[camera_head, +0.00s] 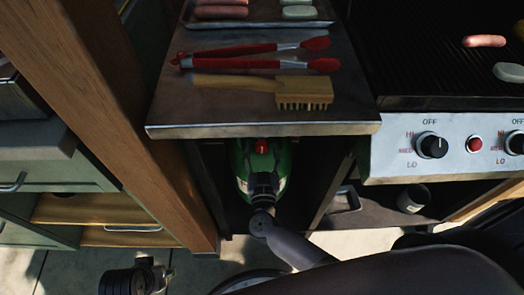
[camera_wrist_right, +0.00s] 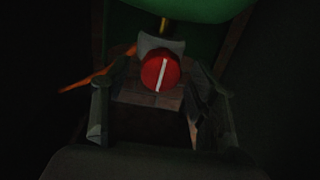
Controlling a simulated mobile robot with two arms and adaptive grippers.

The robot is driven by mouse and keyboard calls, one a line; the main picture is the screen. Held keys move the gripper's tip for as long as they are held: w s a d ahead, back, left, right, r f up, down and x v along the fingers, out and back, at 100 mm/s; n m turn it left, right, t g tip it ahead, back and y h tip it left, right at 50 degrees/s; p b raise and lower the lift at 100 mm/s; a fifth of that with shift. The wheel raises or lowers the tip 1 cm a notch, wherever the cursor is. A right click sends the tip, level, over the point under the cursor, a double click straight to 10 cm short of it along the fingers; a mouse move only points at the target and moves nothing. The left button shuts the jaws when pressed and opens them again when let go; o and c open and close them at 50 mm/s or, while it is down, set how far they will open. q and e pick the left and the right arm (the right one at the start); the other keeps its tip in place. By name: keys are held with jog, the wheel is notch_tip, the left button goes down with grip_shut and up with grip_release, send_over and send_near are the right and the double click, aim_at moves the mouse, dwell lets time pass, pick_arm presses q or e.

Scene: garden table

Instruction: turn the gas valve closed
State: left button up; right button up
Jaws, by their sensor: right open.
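The green gas cylinder (camera_head: 243,160) stands in the dark bay under the side shelf. Its red valve knob (camera_head: 261,146) shows at the top of the cylinder in the head view. In the right wrist view the round red knob (camera_wrist_right: 161,71) has a white line, slightly tilted from upright. My right gripper (camera_head: 264,182) reaches into the bay in front of the cylinder. In the wrist view its fingers (camera_wrist_right: 150,88) are spread to either side of the knob, with visible gaps. My left gripper (camera_head: 138,278) is at the bottom left, partly cut off; its jaws are unclear.
The shelf (camera_head: 220,115) above the bay holds red tongs (camera_head: 250,62), a grill brush (camera_head: 270,88) and a tray. The grill's control panel (camera_head: 445,150) is at right. A wooden post (camera_head: 125,130) stands left of the bay. An orange strip (camera_wrist_right: 95,77) lies left of the knob.

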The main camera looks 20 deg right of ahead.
jog(key=shift+w, duration=0.1)
jog(key=shift+c, duration=0.4)
jog(key=c, duration=1.1)
